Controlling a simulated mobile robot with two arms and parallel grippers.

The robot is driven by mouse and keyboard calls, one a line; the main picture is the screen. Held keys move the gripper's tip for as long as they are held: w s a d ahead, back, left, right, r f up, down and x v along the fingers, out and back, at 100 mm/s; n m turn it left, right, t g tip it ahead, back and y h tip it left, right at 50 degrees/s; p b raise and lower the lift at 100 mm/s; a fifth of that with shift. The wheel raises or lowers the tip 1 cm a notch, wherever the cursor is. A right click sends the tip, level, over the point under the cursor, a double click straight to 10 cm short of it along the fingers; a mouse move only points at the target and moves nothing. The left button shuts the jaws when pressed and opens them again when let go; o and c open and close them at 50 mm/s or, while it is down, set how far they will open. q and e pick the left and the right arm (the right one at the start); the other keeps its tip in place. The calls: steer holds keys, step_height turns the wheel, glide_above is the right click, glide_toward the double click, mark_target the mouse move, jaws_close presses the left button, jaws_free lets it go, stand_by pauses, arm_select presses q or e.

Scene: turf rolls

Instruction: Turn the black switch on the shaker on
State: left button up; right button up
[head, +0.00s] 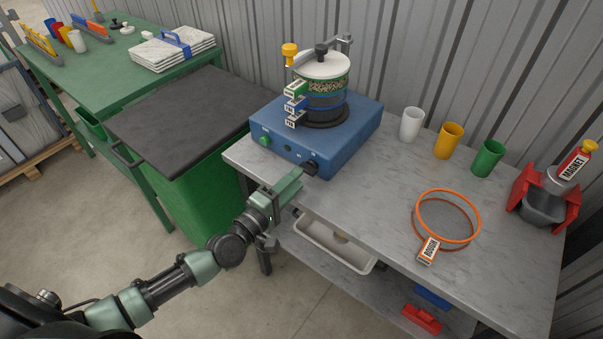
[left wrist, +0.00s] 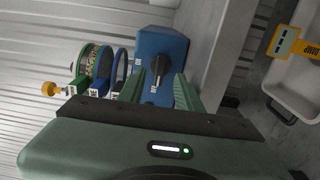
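The shaker (head: 315,138) is a blue box with a stack of labelled sieves (head: 322,85) on it, at the back of the grey table. Its black switch (head: 310,168) is at the right end of the front face. In the left wrist view the black switch (left wrist: 158,70) shows between and beyond my fingers, with white marks beside it. My left gripper (head: 297,177) is just in front of the switch. Its two fingers (left wrist: 158,90) are apart with nothing held; I cannot tell whether they touch the switch. My right gripper is in neither view.
A green button (head: 264,141) is on the shaker's left front. White (head: 411,124), yellow (head: 448,140) and green cups (head: 487,157) stand right of it. An orange ring (head: 448,216) lies nearer. A white tray (head: 335,245) is below the tabletop. A black-lidded green bin (head: 185,115) stands left.

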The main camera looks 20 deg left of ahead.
mark_target(309, 168)
arm_select(q)
steer(key=shift+x, duration=1.6)
jaws_close()
